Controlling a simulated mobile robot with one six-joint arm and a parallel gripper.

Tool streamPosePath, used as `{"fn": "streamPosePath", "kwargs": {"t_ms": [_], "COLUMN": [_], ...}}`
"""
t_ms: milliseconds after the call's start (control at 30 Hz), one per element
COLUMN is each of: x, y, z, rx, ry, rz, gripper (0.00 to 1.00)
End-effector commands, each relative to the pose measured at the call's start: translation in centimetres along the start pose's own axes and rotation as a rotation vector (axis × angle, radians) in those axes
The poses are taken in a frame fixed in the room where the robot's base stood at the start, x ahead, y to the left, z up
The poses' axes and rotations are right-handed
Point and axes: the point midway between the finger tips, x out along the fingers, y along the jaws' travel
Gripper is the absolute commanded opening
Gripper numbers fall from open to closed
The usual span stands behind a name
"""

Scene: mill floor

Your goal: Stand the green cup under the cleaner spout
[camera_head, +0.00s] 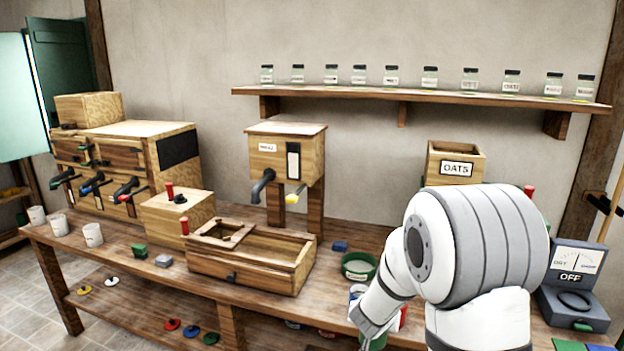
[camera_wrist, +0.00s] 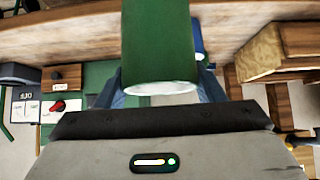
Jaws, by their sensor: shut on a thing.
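In the wrist view a green cup (camera_wrist: 158,42) with a pale rim fills the top middle. My gripper (camera_wrist: 163,84) is shut on it, with a dark blue finger on each side. In the head view my arm hides most of the gripper, and a bit of green (camera_head: 373,342) shows below it at the lower edge. A wooden machine (camera_head: 287,155) with a dark spout (camera_head: 262,186) stands mid-bench. Another wooden machine (camera_head: 125,150) at left has several spouts with coloured levers. I cannot tell from the labels which spout is the cleaner's.
White cups (camera_head: 93,235) stand below the left spouts. An open wooden trough (camera_head: 290,282) lies before the middle machine. A green round container (camera_head: 358,266) stands beside my arm. A grey device marked OFF (camera_head: 571,290) is at right. A shelf (camera_head: 420,97) of jars runs above.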

Motion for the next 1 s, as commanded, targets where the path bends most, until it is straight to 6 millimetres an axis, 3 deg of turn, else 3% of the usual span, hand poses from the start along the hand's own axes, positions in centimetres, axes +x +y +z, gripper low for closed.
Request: {"fn": "streamPosePath", "kwargs": {"t_ms": [533, 1000], "x": [1.5, 2.5], "y": [1.1, 0.7], "z": [1.9, 6.2], "rx": [-0.076, -0.209], "ry": [-0.001, -0.002], "rz": [-0.073, -0.209], "gripper": [0.14, 0.14]}}
